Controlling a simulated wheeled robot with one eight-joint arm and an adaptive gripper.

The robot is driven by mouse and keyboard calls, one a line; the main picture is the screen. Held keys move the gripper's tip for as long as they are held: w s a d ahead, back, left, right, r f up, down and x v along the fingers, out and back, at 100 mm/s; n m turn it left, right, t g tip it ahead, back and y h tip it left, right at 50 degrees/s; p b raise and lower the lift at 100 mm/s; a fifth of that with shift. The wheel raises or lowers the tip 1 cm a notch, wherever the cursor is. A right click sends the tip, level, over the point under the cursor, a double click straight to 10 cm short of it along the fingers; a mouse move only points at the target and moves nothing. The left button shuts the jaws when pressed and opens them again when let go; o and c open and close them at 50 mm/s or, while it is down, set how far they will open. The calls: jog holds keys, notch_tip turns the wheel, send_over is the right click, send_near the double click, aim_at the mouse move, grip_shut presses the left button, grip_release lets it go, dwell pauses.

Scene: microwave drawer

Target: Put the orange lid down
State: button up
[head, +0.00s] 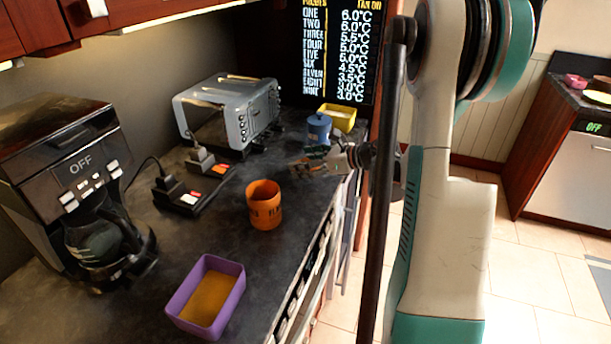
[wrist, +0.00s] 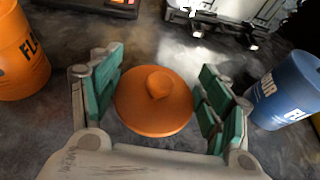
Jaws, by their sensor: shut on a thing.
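The orange lid (wrist: 150,108) is a round disc with a knob on top. In the wrist view it sits between the two green-padded fingers of my gripper (wrist: 160,82), which is shut on it. In the head view my gripper (head: 318,162) is over the counter's right side, near the blue canister; the lid is hard to make out there. The orange canister (head: 265,206) stands upright with its top open, nearer the camera than my gripper. It also shows at the left of the wrist view (wrist: 20,58).
The blue canister (head: 318,131) stands close behind my gripper, with a yellow container (head: 338,118) beyond. A toaster (head: 230,108), power strip (head: 195,190), coffee maker (head: 70,170) and purple container (head: 186,318) occupy the counter. Bare counter (head: 235,245) surrounds the orange canister.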

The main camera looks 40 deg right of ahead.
aim_at(306, 181)
jog(key=shift+f+b, duration=0.65)
jog(key=shift+f, duration=1.3)
jog(key=shift+f, duration=0.2)
jog(key=o, duration=1.1)
jog(key=shift+c, duration=0.2)
jog(key=shift+s+d+r, duration=0.15)
jog(key=shift+s+r, duration=0.05)
jog(key=shift+r, duration=0.2)
jog(key=p+v, duration=0.3)
jog(key=v, duration=0.8)
jog(key=shift+s, duration=0.15)
